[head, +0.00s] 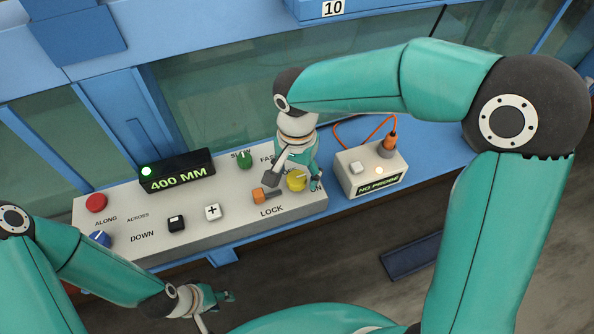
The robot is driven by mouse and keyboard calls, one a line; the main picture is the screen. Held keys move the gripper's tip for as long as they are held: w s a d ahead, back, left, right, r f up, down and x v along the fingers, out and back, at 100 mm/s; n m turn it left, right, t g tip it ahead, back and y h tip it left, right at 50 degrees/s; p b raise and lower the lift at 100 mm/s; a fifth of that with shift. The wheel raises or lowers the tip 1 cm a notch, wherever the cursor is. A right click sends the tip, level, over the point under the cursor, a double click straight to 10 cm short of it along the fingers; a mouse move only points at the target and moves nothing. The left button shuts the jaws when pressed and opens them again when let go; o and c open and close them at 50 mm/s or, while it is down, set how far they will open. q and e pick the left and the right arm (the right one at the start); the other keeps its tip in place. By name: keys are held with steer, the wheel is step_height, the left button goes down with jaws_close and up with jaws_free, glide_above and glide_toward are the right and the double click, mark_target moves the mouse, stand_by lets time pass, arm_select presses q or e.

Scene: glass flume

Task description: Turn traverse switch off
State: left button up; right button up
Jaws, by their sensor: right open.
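A light grey control panel (190,237) stands on a blue ledge. Near its right end is a yellow knob (297,181) with a pale pointer mark. A partly covered label beside the knob seems to end in "N". No "traverse" label is readable, so I cannot tell for certain that this knob is the traverse switch. My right gripper (292,182) is open above the panel, one finger left of the yellow knob and one right of it. I cannot tell whether they touch it. My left gripper (217,307) is open and empty in front of the panel.
A green knob (244,160), black button (176,223), white plus button (213,212), red button (96,202), blue knob (100,239) and display (178,172) share the panel. A probe box (370,170) stands right.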

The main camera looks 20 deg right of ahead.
steer(key=shift+f, duration=0.1)
steer(key=c, duration=1.1)
steer(key=shift+c, duration=0.2)
steer(key=shift+n, duration=0.5)
steer(key=n+b, duration=0.1)
steer(key=n, duration=0.2)
steer(key=shift+n, duration=0.4)
steer(key=n, duration=0.4)
steer(key=shift+a, duration=0.1)
steer(key=n, duration=0.9)
steer(key=shift+w, duration=0.1)
